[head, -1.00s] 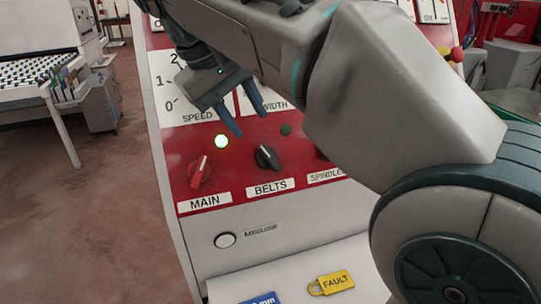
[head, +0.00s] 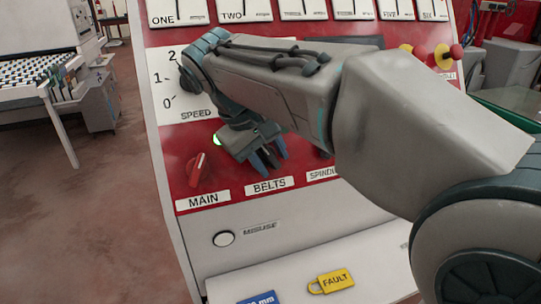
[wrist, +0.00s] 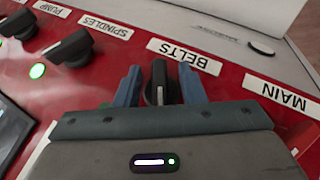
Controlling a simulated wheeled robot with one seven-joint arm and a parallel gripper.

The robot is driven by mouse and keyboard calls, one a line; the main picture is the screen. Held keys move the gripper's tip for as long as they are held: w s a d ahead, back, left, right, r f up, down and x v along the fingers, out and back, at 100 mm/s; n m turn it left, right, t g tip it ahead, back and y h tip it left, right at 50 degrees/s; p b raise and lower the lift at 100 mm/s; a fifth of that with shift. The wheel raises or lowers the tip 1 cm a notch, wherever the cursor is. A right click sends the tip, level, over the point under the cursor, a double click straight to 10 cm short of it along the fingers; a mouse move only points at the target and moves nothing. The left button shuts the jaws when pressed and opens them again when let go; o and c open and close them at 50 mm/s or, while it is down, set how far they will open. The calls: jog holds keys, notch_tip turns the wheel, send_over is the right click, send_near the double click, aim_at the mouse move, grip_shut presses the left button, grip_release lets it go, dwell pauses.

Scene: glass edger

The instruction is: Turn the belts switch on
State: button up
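The black BELTS knob (wrist: 159,80) stands between the two blue fingers of my gripper (wrist: 161,86) in the wrist view. Its white mark lies roughly in line with the fingers. A narrow gap shows on each side of the knob, so the gripper looks open around it. The BELTS label (wrist: 184,56) is just beyond the fingertips.
The red MAIN knob (head: 199,170) is close on the left, with a lit green lamp (head: 217,140) partly covered. The black SPINDLES knob (wrist: 70,48) has a lit green lamp (wrist: 37,71).

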jog(key=shift+s, duration=0.1)
grip_shut()
jog(key=shift+r, duration=0.1)
jog(key=shift+r+m+g+y+p, duration=0.15)
jog(key=shift+m+g+y+p, duration=0.15)
jog(key=shift+m+y+p, duration=0.15)
jog(key=m+g+y, duration=0.1)
jog(key=m+y, duration=0.1)
jog(key=y, duration=0.1)
jog(key=shift+d+y+p, duration=0.1)
jog(key=shift+y+p, duration=0.15)
jog(key=shift+p, duration=0.05)
jog(key=m+y, duration=0.2)
jog(key=shift+g+y, duration=0.4)
jog(key=shift+m+y, duration=0.65)
jog(key=shift+y, duration=0.45)
jog(key=shift+b, duration=0.3)
